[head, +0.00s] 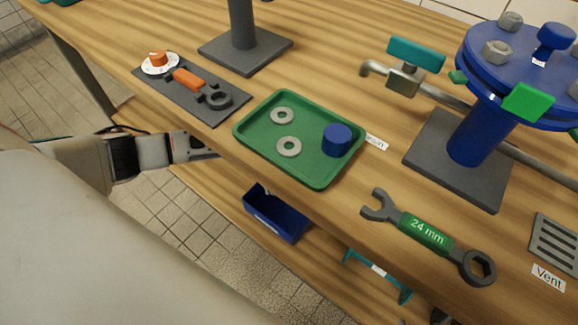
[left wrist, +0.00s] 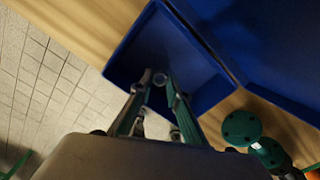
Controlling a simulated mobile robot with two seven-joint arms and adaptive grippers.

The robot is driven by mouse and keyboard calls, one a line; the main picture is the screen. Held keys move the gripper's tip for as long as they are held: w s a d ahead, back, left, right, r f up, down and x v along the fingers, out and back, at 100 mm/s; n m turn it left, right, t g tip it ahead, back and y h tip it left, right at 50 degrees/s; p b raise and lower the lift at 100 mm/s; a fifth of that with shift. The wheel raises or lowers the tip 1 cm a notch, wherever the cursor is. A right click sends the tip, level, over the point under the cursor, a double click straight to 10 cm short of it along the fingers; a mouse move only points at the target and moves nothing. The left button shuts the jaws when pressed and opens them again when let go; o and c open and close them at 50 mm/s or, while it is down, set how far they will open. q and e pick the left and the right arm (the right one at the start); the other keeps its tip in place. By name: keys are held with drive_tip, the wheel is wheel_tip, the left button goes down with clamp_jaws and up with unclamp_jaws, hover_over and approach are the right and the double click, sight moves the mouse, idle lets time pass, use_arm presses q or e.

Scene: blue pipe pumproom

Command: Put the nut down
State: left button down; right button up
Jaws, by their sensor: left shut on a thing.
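In the left wrist view, my left gripper (left wrist: 160,80) is shut on a small grey, ring-like piece, the nut (left wrist: 159,79). Only a little of the nut shows between the fingertips. The fingers point into an open blue bin (left wrist: 197,64), and the nut appears over its inside; its height above the floor of the bin cannot be told. In the head view, a blue bin (head: 276,216) stands on the lower shelf, below the table's front edge. My left arm reaches in from the left below the tabletop, where its fingertips are hidden. My right gripper is not in view.
On the tabletop, a green tray (head: 313,176) holds two washers (head: 288,146) and a blue cap (head: 337,140). A 24 mm wrench (head: 425,233) lies to the right, before a blue flanged pipe (head: 470,135). The tabletop edge overhangs my left arm.

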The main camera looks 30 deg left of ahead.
use_arm(q)
drive_tip(key=b, duration=0.2)
hover_over(275, 206)
drive_tip(key=f, duration=0.5)
drive_tip(key=shift+s, duration=0.4)
drive_tip(key=shift+w+f, duration=0.15)
drive_tip(key=shift+f, duration=0.05)
drive_tip(key=shift+w, duration=0.1)
drive_tip(key=f, duration=0.1)
drive_tip(key=f+b, duration=0.1)
drive_tip(key=f, duration=0.1)
drive_tip(key=f+b, duration=0.1)
drive_tip(key=shift+s+f, duration=0.25)
drive_tip(key=shift+f, duration=0.15)
drive_tip(key=shift+w+f, duration=0.1)
drive_tip(key=shift+w, duration=0.1)
drive_tip(key=shift+w+r, duration=0.15)
drive_tip(key=shift+r, duration=0.15)
drive_tip(key=shift+f, duration=0.15)
drive_tip(key=c, duration=1.9)
unclamp_jaws()
drive_tip(key=shift+f, duration=0.1)
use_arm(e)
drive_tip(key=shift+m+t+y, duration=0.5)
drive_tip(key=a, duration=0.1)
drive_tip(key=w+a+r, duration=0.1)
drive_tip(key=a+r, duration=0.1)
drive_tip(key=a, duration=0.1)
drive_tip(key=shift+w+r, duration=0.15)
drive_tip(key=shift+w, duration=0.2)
